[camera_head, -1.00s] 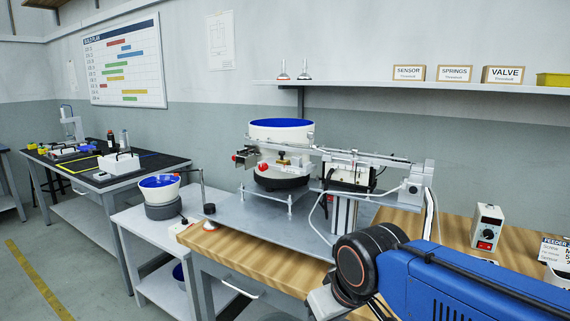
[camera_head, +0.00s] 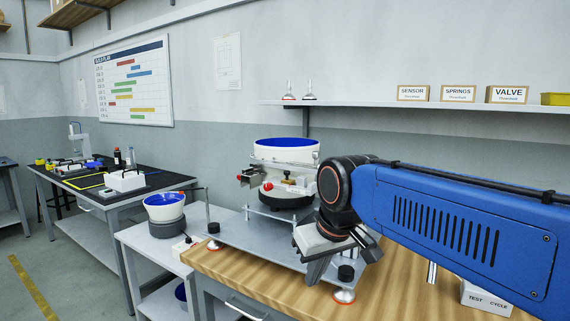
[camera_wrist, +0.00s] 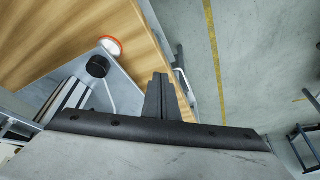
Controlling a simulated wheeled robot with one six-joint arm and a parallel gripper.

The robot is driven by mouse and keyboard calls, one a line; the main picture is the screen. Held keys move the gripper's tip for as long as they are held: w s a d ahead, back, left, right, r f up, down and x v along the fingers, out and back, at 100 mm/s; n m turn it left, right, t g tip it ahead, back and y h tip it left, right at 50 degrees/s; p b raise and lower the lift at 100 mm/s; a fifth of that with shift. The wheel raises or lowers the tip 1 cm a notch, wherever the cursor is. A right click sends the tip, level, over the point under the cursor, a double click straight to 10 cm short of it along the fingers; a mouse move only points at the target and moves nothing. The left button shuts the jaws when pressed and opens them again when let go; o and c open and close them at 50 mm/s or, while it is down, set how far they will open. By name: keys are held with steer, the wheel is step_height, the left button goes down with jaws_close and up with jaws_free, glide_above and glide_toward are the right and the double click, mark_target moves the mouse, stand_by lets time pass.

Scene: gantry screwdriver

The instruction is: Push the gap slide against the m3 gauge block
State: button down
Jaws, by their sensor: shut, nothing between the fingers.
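My gripper (camera_head: 318,270) hangs shut and empty in front of the gantry fixture in the head view, pointing down. Its closed fingers (camera_wrist: 160,95) also show in the wrist view, with the wooden bench edge behind them. The fixture's metal base plate (camera_head: 228,238) carries the feeder bowl and rail; my arm covers its right part. Small metal fittings and a red knob (camera_head: 268,186) show at the rail's left end. I cannot make out the gap slide or the m3 gauge block in either view; they are too small or hidden.
A white feeder bowl with blue inside (camera_head: 287,152) stands behind the rail. A black knob over an orange-rimmed foot (camera_head: 344,296) stands at the plate's front corner, close to my gripper. A smaller bowl (camera_head: 165,207) sits on the white side table. Bare wooden bench (camera_head: 400,290) lies at right.

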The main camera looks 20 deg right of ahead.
steer(key=w+d+r+n, duration=0.1)
steer(key=w+d+r, duration=0.2)
steer(key=w+r, duration=1.1)
steer(key=w+d+r, duration=0.2)
steer(key=w+r, duration=1.1)
steer(key=r, duration=0.2)
steer(key=shift+g, duration=0.3)
steer(key=x, duration=1)
steer(key=shift+a, duration=0.1)
steer(key=shift+s+f, duration=0.25)
steer(key=shift+s, duration=0.7)
steer(key=shift+s+d+f, duration=0.15)
steer(key=shift+s, duration=0.35)
steer(key=shift+s+d+f, duration=0.1)
steer(key=shift+s, duration=0.35)
